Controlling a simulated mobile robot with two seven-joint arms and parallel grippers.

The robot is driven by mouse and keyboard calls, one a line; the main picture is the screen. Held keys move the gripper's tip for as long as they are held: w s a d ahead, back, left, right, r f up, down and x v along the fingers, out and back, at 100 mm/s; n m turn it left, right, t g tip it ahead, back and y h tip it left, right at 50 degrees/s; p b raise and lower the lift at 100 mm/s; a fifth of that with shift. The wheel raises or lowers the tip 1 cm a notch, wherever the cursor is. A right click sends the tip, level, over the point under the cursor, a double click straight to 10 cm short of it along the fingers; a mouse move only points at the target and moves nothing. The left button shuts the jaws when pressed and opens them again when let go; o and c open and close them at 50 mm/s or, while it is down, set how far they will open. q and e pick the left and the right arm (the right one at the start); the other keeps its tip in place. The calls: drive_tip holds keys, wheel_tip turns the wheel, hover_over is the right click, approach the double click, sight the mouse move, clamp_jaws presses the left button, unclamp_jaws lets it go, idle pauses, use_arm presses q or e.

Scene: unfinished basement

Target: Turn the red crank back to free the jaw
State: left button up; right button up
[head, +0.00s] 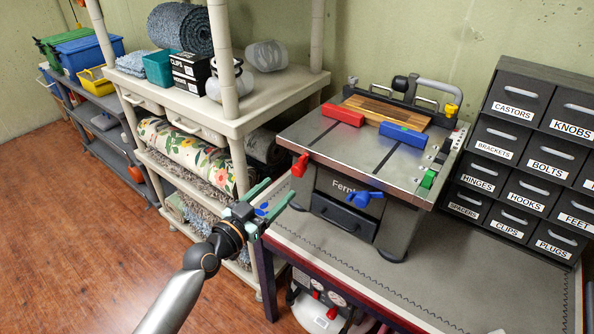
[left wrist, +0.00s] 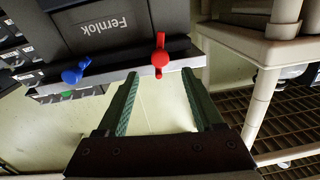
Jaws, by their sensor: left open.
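The grey machine marked Fernlok (head: 330,185) stands on the workbench. Its red crank (head: 299,165) sticks out at the left front corner; it also shows in the left wrist view (left wrist: 160,56). A blue crank (head: 362,198) is on the front and a green one (head: 428,178) on the right. On top are a red jaw block (head: 342,115), a blue block (head: 403,134) and a striped wooden board (head: 385,109). My left gripper (head: 280,190) is open and empty, below and left of the red crank. In the left wrist view its fingers (left wrist: 159,76) point toward the crank, apart from it.
A beige shelf unit (head: 235,125) with rolled rugs stands close left of my left gripper. A dark cabinet of labelled drawers (head: 520,150) stands right of the machine. The workbench top (head: 440,270) is clear in front.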

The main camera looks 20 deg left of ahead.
sight(295, 173)
use_arm(q)
drive_tip(key=x, duration=0.9)
clamp_jaws()
idle(0.4)
